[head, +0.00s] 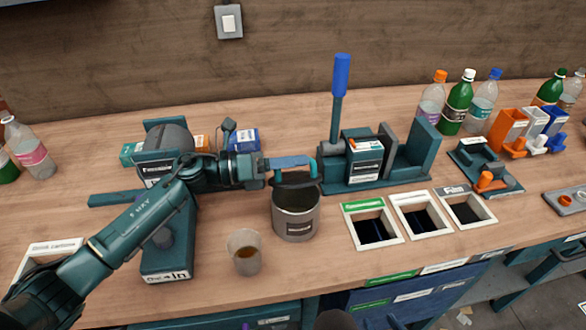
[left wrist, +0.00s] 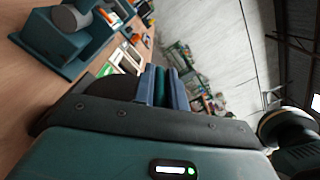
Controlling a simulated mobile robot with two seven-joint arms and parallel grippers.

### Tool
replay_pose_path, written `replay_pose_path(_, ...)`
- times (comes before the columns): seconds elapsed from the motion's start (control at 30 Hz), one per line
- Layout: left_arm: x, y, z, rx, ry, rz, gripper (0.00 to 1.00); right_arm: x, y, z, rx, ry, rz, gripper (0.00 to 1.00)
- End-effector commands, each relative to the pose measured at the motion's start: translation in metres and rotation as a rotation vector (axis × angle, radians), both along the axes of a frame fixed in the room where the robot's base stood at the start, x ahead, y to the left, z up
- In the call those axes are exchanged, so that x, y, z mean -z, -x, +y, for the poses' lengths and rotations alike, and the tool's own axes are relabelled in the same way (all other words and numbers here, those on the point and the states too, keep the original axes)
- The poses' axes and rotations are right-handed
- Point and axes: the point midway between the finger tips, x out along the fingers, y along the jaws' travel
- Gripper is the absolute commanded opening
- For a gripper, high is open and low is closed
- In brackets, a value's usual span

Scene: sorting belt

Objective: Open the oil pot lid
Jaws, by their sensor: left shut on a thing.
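The oil pot (head: 294,222) is a grey cylinder with a label, standing on the table in the middle of the head view. Its dark lid (head: 290,181) is over the back of the rim, and the dark inside of the pot shows in front of it. My left gripper (head: 309,164) reaches in from the left above the pot, with its blue fingers shut on the lid's teal handle (head: 313,174). In the left wrist view, the teal handle (left wrist: 161,84) shows between the fingers (left wrist: 163,90). My right gripper is not in view.
A cup of brown liquid (head: 244,252) stands just left of the pot. Labelled bins (head: 376,237) are set into the table to the right. A teal press with a blue lever (head: 341,75) stands behind. Bottles (head: 457,105) are at the back right.

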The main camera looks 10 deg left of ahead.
Motion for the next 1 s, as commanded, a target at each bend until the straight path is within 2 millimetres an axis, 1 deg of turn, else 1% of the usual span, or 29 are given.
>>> replay_pose_path(0.53,-0.0018,-0.003,0.0008,-0.003,0.0,-0.001,0.0,0.002,0.005,0.0012,-0.005,-0.002,0.006,0.36)
replay_pose_path(0.57,-0.0018,-0.003,0.0008,-0.003,0.001,-0.001,0.15,0.002,0.005,0.0012,-0.005,-0.002,0.006,0.36)
replay_pose_path(0.8,-0.0015,-0.0031,0.0012,-0.003,0.001,-0.001,0.34,0.002,0.0047,0.0012,-0.005,-0.002,0.005,0.36)
replay_pose_path(1.0,-0.0013,-0.0031,0.0015,-0.004,-0.001,-0.001,0.34,0.0011,0.0029,0.0012,-0.006,-0.002,0.001,0.36)
